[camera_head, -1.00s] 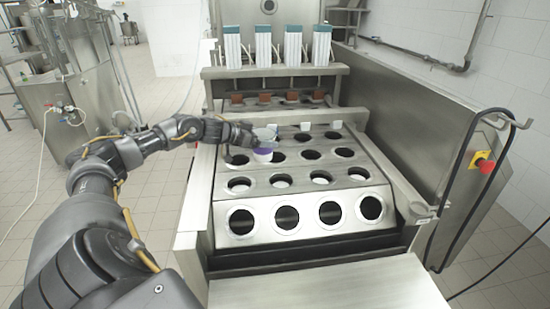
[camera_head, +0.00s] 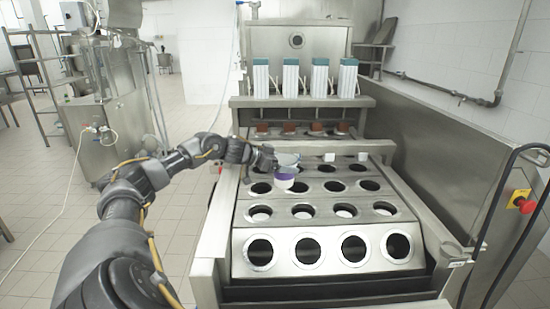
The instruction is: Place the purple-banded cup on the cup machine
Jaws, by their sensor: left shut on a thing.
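The purple-banded cup (camera_head: 286,177) is pale with a purple band and hangs upright over the far left part of the cup machine's perforated plate (camera_head: 280,223). My left gripper (camera_head: 273,161) is shut on the cup near its upper part, reaching in from the left. The cup is above the plate, near the left holes of a middle row. Whether its base touches the plate cannot be told. The holes directly behind the cup are hidden by it and by the gripper. My right gripper is not in view.
White cups (camera_head: 329,157) sit in far holes on the right. Brown pieces (camera_head: 289,128) line the back under several white-and-teal dispensers (camera_head: 290,77). Many round holes, such as one at the front (camera_head: 306,250), look dark. A red knob (camera_head: 526,206) is on the right side.

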